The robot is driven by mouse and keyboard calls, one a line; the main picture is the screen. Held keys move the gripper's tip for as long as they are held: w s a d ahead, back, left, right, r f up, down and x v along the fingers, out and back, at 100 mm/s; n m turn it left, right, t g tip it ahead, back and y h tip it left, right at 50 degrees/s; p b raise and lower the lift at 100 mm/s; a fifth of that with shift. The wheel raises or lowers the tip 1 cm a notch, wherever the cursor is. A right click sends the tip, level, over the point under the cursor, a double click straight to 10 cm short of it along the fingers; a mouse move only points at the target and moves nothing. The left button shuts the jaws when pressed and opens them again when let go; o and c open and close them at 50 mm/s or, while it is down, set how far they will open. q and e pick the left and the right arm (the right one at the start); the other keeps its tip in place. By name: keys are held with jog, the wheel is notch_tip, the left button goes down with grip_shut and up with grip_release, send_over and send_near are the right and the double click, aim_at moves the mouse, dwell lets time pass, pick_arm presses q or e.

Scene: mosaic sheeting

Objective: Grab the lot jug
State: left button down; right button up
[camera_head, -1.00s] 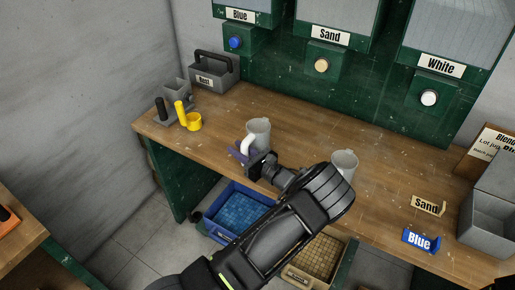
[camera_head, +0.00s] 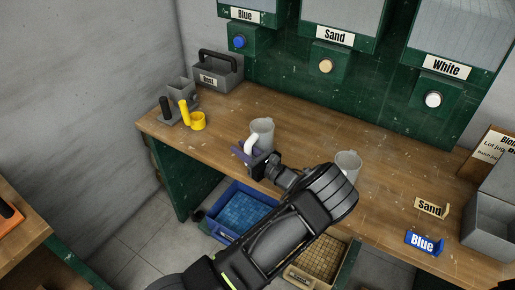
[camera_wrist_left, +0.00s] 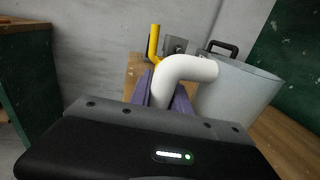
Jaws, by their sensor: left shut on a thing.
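Two pale jugs stand on the wooden bench in the head view; no label shows that tells which is the lot jug. My left gripper (camera_head: 246,155) is at the left-hand jug (camera_head: 263,130), its purple fingers shut on the white curved handle. In the left wrist view the handle (camera_wrist_left: 178,72) rises between the purple fingers, and the grey jug body (camera_wrist_left: 238,92) is to the right. The jug looks upright, on or very near the bench. The other jug (camera_head: 347,163) stands to the right, partly behind my left arm. My right gripper is out of view.
A yellow scoop (camera_head: 197,121) and a grey "Rest" caddy (camera_head: 218,75) stand at the bench's left end. Blue, Sand and White dispensers with a white button (camera_head: 433,100) line the back. Sand (camera_head: 431,207) and Blue (camera_head: 424,242) signs are at right. A blue crate (camera_head: 215,230) is below.

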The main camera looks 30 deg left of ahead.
pick_arm(q)
notch_tip(320, 180, up, 10)
jog(key=b, duration=0.1)
jog(key=shift+b, duration=0.35)
dwell(0.6)
